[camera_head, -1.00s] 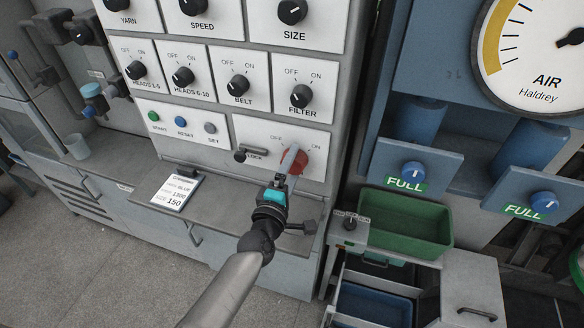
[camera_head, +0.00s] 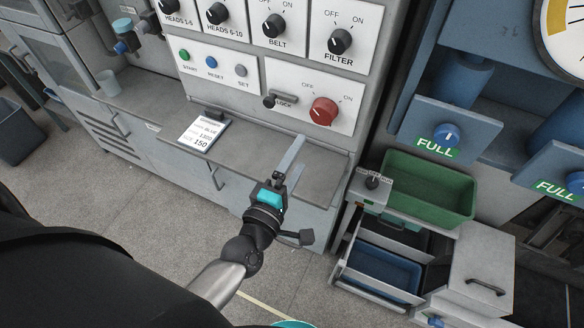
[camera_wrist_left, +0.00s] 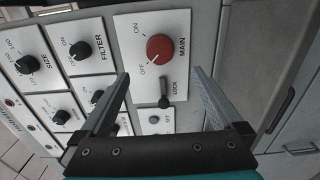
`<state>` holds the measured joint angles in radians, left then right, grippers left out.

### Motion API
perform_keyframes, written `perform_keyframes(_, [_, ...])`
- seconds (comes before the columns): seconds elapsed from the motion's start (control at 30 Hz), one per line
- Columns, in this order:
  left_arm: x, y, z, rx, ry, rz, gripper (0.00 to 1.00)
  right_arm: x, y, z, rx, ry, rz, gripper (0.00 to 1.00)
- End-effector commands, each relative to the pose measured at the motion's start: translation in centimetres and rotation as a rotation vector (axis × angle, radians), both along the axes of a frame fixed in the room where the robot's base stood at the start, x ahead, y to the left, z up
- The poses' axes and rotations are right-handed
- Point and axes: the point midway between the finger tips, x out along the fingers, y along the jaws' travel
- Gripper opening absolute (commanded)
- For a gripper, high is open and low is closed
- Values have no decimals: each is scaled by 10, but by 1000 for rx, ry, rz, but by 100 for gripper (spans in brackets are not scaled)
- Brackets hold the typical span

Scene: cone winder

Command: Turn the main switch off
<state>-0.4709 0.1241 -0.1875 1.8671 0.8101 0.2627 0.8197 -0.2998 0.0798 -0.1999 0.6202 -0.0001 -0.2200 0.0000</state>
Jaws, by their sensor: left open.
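The main switch is a red round knob (camera_head: 323,111) on a white plate low on the grey machine front, with OFF and ON printed around it. In the left wrist view the red knob (camera_wrist_left: 160,48) is ahead of the fingertips, and its pale mark appears to point towards OFF. A black lock lever (camera_head: 270,101) is beside it; it also shows in the left wrist view (camera_wrist_left: 164,94). My left gripper (camera_head: 292,155) is open and empty, in front of the panel and apart from the knob. My right gripper is not in view.
A grey ledge (camera_head: 245,150) with a label card (camera_head: 204,133) juts out below the panel. Other black knobs and push buttons are above and left. A green bin (camera_head: 430,190) and open blue drawer (camera_head: 385,270) stand to the right.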

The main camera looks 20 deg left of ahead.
Motion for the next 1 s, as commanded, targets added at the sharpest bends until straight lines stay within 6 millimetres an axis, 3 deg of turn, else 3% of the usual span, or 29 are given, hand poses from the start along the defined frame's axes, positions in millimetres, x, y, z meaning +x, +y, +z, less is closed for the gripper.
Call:
perform_keyframes(0.27, [-21, 1, 0, 0, 0, 0, 100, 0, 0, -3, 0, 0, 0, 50])
perform_keyframes(0.83, [-22, 1, 0, 1, 0, -1, 100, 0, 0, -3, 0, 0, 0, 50])
perform_keyframes(0.93, [-23, -1, -13, 30, 20, -8, 100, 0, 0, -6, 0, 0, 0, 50])
perform_keyframes(1.0, [-24, -3, -37, 85, 58, -24, 100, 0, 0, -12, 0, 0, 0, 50])
